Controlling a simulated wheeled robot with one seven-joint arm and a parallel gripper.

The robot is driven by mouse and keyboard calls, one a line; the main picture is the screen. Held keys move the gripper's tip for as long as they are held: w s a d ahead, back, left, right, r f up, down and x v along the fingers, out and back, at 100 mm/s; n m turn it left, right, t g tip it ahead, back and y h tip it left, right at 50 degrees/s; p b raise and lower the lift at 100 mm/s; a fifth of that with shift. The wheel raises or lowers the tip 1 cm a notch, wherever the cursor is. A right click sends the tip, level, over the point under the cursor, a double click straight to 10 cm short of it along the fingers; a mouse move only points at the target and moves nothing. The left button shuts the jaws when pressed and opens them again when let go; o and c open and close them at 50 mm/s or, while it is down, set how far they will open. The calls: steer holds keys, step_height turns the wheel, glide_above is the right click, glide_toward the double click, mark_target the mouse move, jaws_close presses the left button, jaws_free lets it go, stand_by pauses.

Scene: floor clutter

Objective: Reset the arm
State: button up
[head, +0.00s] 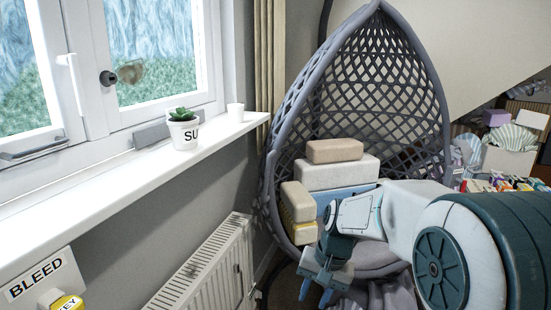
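My arm reaches in from the right side of the head view and bends down toward the lower middle. My gripper (314,293) hangs at its end, pointing down, in front of the hanging chair's seat. Its two blue fingertips are apart, and I see nothing held between them. The floor area right below the fingertips is cut off by the frame's lower edge.
A grey woven hanging chair (370,75) holds stacked blocks (336,172) behind my arm. Boxes (508,160) clutter the far right.

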steer(key=s+d+r+n+t+h+p, duration=0.1)
steer(key=s+d+r+p, duration=0.2)
steer(key=s+r, duration=0.4)
steer(key=s+d+r+n+t+h+p, duration=0.1)
steer(key=s+d+r+n+p, duration=0.1)
steer(key=s+r+p, duration=0.4)
steer(key=s+d+r, duration=0.1)
steer(key=s, duration=0.2)
steer(key=shift+d+t+h, duration=0.15)
steer(key=shift+t+h, duration=0.15)
steer(key=shift+t, duration=0.1)
